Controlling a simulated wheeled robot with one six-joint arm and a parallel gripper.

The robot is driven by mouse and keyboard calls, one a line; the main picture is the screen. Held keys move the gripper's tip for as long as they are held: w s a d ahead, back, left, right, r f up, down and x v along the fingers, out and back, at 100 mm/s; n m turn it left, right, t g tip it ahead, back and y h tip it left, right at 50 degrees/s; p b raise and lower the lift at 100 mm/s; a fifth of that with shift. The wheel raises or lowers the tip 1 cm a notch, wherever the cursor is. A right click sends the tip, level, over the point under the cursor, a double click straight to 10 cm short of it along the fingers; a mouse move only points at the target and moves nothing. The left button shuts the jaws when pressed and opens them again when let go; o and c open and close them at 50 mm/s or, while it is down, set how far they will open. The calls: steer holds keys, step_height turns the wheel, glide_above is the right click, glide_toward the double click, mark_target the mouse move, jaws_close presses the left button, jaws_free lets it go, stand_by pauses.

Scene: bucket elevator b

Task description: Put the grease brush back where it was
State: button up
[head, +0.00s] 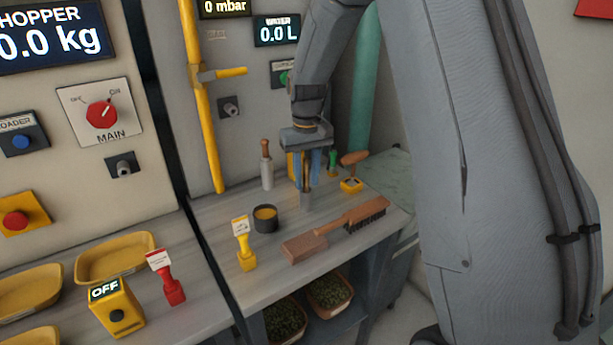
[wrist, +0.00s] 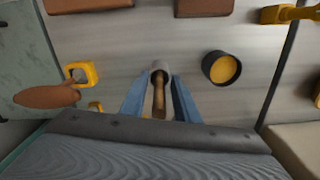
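My gripper (head: 307,182) points down over the bench, its blue fingers closed around a brown-handled tool with a pale grey lower end, which I take as the grease brush (head: 306,198). In the wrist view the brush (wrist: 159,92) sits between the fingertips (wrist: 165,80), its grey end away from the gripper. It looks roughly upright; I cannot tell whether its lower end touches the bench. A black pot of yellow grease (head: 265,218) stands left of it, apart; it also shows in the wrist view (wrist: 221,68).
A pale cylinder with a wooden handle (head: 266,172) stands near the wall. A wooden-handled yellow item (head: 351,185) is at right. A yellow pipe (head: 207,110) rises behind.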

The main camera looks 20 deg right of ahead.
steer(key=shift+r, duration=0.2)
step_height(320, 180, up, 11)
steer(key=b, duration=0.3)
steer(key=shift+w+f, duration=0.1)
steer(key=shift+f, duration=0.05)
steer(key=shift+r, duration=0.3)
steer(key=s+f, duration=0.7)
steer(key=s, duration=0.5)
steer(key=s+f+m+t, duration=0.1)
steer(key=s+f, duration=0.6)
steer(key=s, duration=0.5)
steer(key=shift+s+f+b, duration=0.25)
steer(key=shift+s+b, duration=0.05)
steer(key=shift+a, duration=0.15)
